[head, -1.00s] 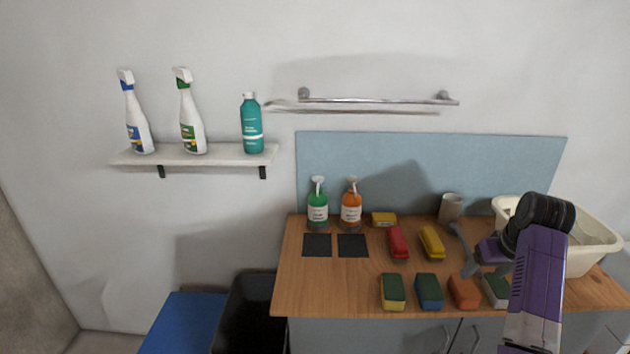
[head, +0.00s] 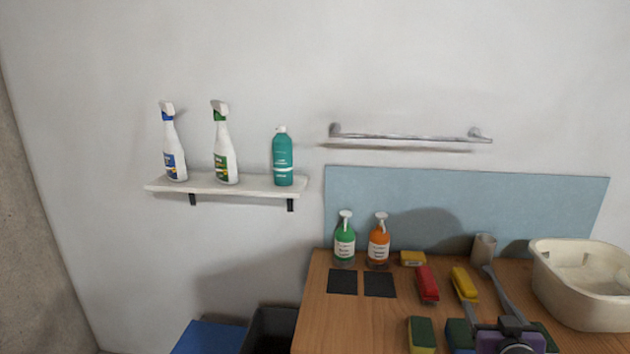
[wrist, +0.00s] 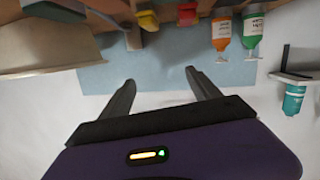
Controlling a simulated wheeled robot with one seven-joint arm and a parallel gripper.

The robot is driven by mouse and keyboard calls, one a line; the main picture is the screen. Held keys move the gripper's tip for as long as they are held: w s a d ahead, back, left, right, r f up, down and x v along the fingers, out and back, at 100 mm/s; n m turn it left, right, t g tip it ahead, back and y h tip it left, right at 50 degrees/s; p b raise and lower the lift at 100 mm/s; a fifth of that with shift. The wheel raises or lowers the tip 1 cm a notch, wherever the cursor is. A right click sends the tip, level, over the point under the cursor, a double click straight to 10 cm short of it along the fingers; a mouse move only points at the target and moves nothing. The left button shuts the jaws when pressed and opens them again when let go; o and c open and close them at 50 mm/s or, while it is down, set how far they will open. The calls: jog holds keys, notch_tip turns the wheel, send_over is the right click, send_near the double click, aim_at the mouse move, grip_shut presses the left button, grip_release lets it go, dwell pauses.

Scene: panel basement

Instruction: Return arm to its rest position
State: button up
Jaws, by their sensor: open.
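My gripper (head: 478,290) shows at the lower right of the head view, its purple body low over the front of the wooden counter (head: 325,325). In the wrist view its two dark fingers (wrist: 160,80) stand wide apart with nothing between them. The wrist picture is upside down, with the fingers pointing toward the blue wall panel (wrist: 150,75). The rest of my arm is out of the head view.
On the counter are green (head: 345,243) and orange (head: 379,245) bottles, two dark squares, red (head: 427,284) and yellow (head: 464,285) brushes, sponges (head: 421,335), a cup (head: 484,248) and a cream basin (head: 585,300). A shelf (head: 230,187) and a rail (head: 410,138) are on the wall.

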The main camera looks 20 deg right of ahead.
jog(key=s+a+f+n+t+y, duration=0.1)
jog(key=s+a+t, duration=0.15)
jog(key=a, duration=0.45)
jog(key=s+a+f+n+t+y, duration=0.1)
jog(key=s+a, duration=0.3)
jog(key=a, duration=0.4)
jog(key=s+a+f+n+y+b, duration=0.2)
jog(key=s+a+y, duration=0.6)
jog(key=s+a, duration=1.3)
notch_tip(320, 180, down, 2)
jog(key=shift+s+a+n+g+b, duration=0.35)
jog(key=shift+s+n+g, duration=0.1)
jog(key=shift+s+n, duration=0.75)
